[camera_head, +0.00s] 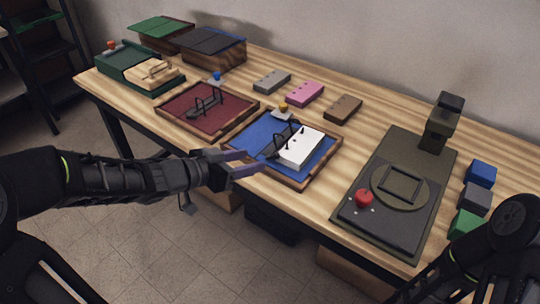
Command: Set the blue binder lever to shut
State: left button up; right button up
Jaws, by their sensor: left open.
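The blue binder (258,134) lies open on the table, a blue velvet panel in a wooden frame. A white block (301,147) sits on its right half, beside or under the dark ring arches (284,141). Its lever appears to be the small yellow-orange knob (283,107) at the binder's far edge; its exact setting is too small to tell. My left gripper (250,162) is open, its fingers reaching the binder's near left edge; contact cannot be told. My right arm comes in at the lower right, and its gripper is not in view.
A dark red binder (189,117) with a blue knob (217,76) lies to the left. Grey, pink and brown blocks lie behind. A dark machine (392,197) with a red button (364,198) and small blocks stand right.

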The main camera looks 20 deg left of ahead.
pick_arm(q)
jog(key=shift+w, duration=0.1)
jog(key=b+x, duration=0.2)
jog(key=x, duration=0.5)
jog(key=shift+w+d+f, duration=0.15)
jog(key=shift+w+d, duration=0.05)
jog(key=shift+w, duration=0.05)
jog(key=shift+c, duration=0.5)
